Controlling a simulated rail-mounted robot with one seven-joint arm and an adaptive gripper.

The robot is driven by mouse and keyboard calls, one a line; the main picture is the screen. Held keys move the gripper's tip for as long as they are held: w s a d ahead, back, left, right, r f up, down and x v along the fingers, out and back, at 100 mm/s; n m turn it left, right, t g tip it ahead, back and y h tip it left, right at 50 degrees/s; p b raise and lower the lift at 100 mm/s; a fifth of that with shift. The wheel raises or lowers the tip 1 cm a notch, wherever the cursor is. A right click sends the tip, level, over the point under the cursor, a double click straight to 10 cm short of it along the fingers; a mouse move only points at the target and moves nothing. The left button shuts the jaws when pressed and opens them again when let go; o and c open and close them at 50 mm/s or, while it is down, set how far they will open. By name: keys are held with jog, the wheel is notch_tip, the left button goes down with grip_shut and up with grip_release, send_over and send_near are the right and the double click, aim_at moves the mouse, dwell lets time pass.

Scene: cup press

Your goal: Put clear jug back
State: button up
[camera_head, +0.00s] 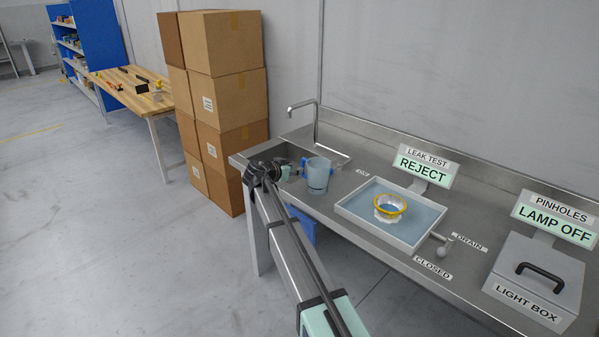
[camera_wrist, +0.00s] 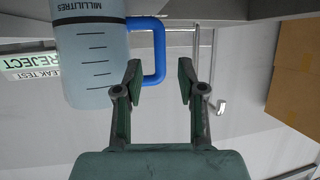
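The clear jug (camera_head: 318,176), pale blue with a blue handle (camera_head: 304,168), appears upright on the steel counter, at the right of the sink. In the wrist view the jug (camera_wrist: 90,55) looks upside down, with dark measuring marks, and its base is out of frame. My gripper (camera_head: 289,171) is at the handle side of the jug. In the wrist view my gripper (camera_wrist: 160,78) has its two fingers apart, with the handle's outer bar (camera_wrist: 160,50) between the fingertips. Gaps show beside the bar, so the fingers do not look closed on it.
A shallow tray (camera_head: 349,211) of bluish liquid holds a yellow-rimmed cup (camera_head: 390,208). Behind it is a REJECT sign (camera_head: 422,168). A light box (camera_head: 537,275) stands at right. A tap (camera_head: 316,125) rises behind the sink (camera_head: 268,153). Stacked boxes (camera_head: 230,100) stand left.

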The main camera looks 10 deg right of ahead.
jog(key=shift+b+v, duration=0.35)
jog(key=shift+v, duration=2.15)
